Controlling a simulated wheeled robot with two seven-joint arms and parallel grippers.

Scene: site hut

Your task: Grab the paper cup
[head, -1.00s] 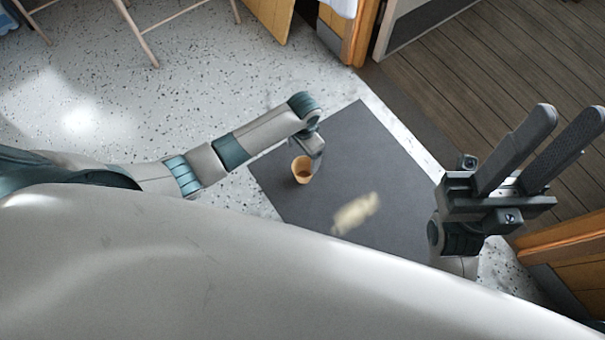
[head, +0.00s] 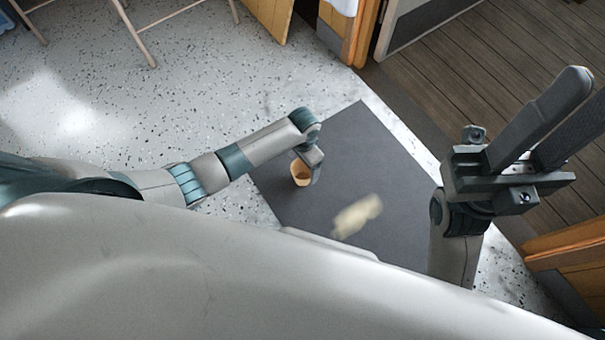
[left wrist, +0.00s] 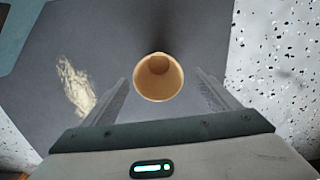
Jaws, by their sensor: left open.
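The paper cup (head: 300,176) is tan and stands on a dark grey mat (head: 350,135). In the left wrist view the cup (left wrist: 158,92) shows its round mouth towards the camera. My left gripper (head: 314,172) is beside the cup in the head view and partly overlaps its right side. In the left wrist view its open fingers (left wrist: 163,80) lie to either side of the cup, with gaps on both sides. My right gripper (head: 588,92) is open and empty at the right, away from the cup; one finger is cut off by the picture edge.
A pale yellowish crumpled thing (head: 358,214) lies on the mat near the cup; it also shows in the left wrist view (left wrist: 75,85).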

